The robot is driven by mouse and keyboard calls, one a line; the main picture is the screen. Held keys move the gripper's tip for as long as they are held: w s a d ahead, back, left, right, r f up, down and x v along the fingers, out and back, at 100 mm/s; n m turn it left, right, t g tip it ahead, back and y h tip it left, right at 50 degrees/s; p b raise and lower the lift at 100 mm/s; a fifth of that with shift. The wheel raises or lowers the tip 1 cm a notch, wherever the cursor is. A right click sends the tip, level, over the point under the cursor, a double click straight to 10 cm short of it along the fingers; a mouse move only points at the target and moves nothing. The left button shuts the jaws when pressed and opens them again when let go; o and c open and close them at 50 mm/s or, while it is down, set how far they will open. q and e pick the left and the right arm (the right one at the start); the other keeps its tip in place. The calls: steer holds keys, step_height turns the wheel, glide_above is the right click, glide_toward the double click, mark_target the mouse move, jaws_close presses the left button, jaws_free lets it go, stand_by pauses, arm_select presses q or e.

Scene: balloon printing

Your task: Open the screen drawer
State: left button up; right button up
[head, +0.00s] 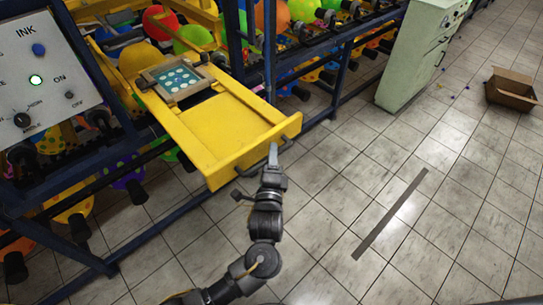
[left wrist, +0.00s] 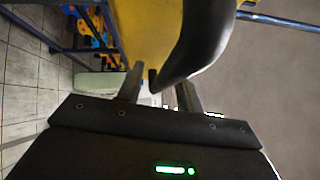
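The yellow screen drawer (head: 228,125) sticks out from the blue rack toward the lower middle of the head view. A framed screen with pale dots (head: 175,78) lies toward its back. A dark bar handle (head: 246,171) runs along its front panel. My left gripper (head: 272,155) is at the front panel, by the handle. In the left wrist view, the fingers of my left gripper (left wrist: 159,90) stand apart, with the curved black handle (left wrist: 200,45) reaching down between them. A gap shows beside the left finger. The yellow drawer (left wrist: 145,30) is behind the handle. My right gripper is not in view.
A white ink control panel (head: 40,75) with a lit green button stands at the left. Coloured balloons hang in the blue rack (head: 340,75). A pale green cabinet (head: 415,50) and an open cardboard box (head: 511,90) stand at the right.

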arm_select(q)
steer(key=shift+s+f, duration=0.2)
steer(key=shift+s, duration=0.15)
steer(key=s+a+f+b, duration=0.1)
steer(key=s+b, duration=0.2)
steer(key=s, duration=0.7)
steer(key=w+p, duration=0.1)
steer(key=w, duration=0.2)
steer(key=w+r+p, duration=0.1)
steer(key=w, duration=0.3)
steer(key=w+d+p, duration=0.1)
steer(key=w, duration=0.2)
steer(key=shift+w+r, duration=0.25)
steer(key=shift+w, duration=0.1)
steer(key=shift+w+f, duration=0.15)
steer(key=shift+a, duration=0.1)
